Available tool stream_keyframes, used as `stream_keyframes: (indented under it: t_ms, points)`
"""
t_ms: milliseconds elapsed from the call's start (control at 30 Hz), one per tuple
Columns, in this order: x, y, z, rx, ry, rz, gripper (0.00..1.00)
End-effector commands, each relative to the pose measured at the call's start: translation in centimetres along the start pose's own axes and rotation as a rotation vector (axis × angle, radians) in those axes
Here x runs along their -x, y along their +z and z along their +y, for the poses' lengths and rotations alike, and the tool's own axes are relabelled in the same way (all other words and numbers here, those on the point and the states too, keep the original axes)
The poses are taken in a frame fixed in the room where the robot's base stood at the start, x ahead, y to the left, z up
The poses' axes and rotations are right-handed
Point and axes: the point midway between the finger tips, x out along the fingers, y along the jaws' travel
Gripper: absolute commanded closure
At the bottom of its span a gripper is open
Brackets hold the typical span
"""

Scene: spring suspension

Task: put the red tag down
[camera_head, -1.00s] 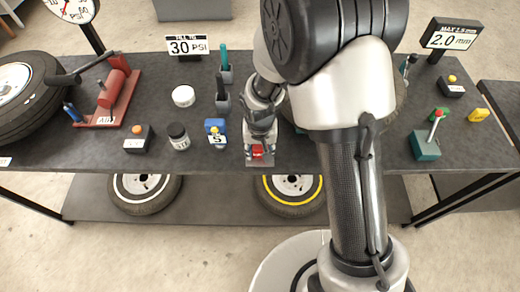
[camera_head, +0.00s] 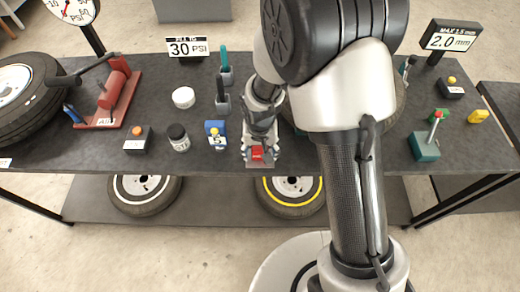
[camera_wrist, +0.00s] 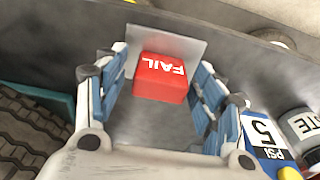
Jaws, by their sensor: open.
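The red tag (camera_wrist: 161,78), marked FAIL, rests on a small grey plate (camera_wrist: 186,45) near the table's front edge. In the head view the red tag (camera_head: 258,153) shows just in front of my gripper (camera_head: 259,150). In the wrist view my gripper (camera_wrist: 165,88) is open, with one blue-padded finger on each side of the tag. Gaps show between the tag and both fingers. The tag's underside is hidden.
A blue 5 PSI block (camera_head: 216,133) stands just left of my gripper. A dark jar (camera_head: 178,136) and an orange-buttoned box (camera_head: 139,139) are farther left. Dark holders (camera_head: 223,104) stand behind. The front edge of the table (camera_head: 340,172) is close.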

Motion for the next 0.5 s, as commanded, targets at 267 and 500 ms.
stream_keyframes:
  t_ms: [267,500]
  points:
    - [5.8,-0.2,-0.1,0.0,-0.002,0.005,0.37]
    - [10.3,-0.1,0.0,0.0,-0.001,0.004,0.37]
